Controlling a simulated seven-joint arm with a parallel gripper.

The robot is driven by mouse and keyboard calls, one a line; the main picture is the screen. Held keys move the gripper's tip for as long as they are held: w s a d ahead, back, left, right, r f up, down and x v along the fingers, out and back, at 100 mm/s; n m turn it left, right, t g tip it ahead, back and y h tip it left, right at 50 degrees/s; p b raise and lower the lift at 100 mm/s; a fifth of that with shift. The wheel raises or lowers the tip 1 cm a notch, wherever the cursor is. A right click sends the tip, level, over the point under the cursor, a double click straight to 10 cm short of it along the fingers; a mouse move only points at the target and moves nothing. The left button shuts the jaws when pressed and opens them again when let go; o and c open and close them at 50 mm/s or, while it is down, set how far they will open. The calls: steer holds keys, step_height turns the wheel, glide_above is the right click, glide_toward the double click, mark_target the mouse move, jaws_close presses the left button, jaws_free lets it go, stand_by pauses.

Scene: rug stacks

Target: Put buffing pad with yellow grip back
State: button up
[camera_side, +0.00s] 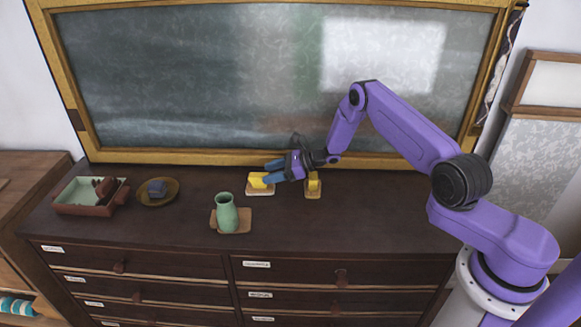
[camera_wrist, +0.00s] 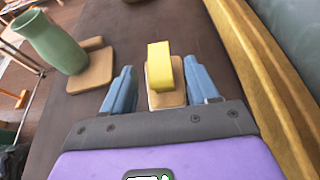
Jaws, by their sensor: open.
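A pad with a yellow grip (camera_side: 258,179) sits on the dresser top near the blackboard. In the wrist view, this yellow grip (camera_wrist: 158,66) on its tan base (camera_wrist: 166,99) lies in the gap between my fingers. My gripper (camera_side: 268,172) is open, its blue fingers pointing left at the pad. I cannot tell whether they touch it. A second yellow block on a tan base (camera_side: 313,184) stands to the right, below my wrist. Part of the left pad is hidden by my fingers.
A green vase (camera_side: 227,212) stands by a tan coaster (camera_side: 244,226) in front. Further left are a round brown dish (camera_side: 144,197) with a blue-grey block (camera_side: 157,188) and a tray (camera_side: 74,207) holding brown items. The blackboard frame (camera_side: 180,158) borders the back. The front right top is clear.

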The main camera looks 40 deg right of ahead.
steer(key=v, duration=0.7)
steer(key=s+a+r+n+g+y, duration=0.1)
steer(key=s+a+r+n+g, duration=0.3)
steer(key=a, duration=0.3)
steer(key=s+a+r+n+g+y, duration=0.1)
steer(key=s+a+r+n+g, duration=0.1)
steer(key=a+r+n+g, duration=0.25)
steer(key=s+a+r+n+g+h, duration=0.2)
steer(key=s+a+r+n+g, duration=0.25)
steer(key=s+a+n, duration=0.6)
steer(key=s+d+r+n+g+h, duration=0.1)
steer(key=s+r+n+h, duration=0.2)
steer(key=s, duration=0.5)
steer(key=s+d+r+n+h, duration=0.2)
steer(key=s+n, duration=0.3)
steer(key=s, duration=0.3)
steer(key=s+d+r+n+t+h, duration=0.3)
steer(key=s+d+n, duration=0.5)
steer(key=s+n, duration=0.4)
steer(key=shift+d+n+t+h, duration=0.35)
steer(key=shift+t+h, duration=0.25)
steer(key=shift+t, duration=0.2)
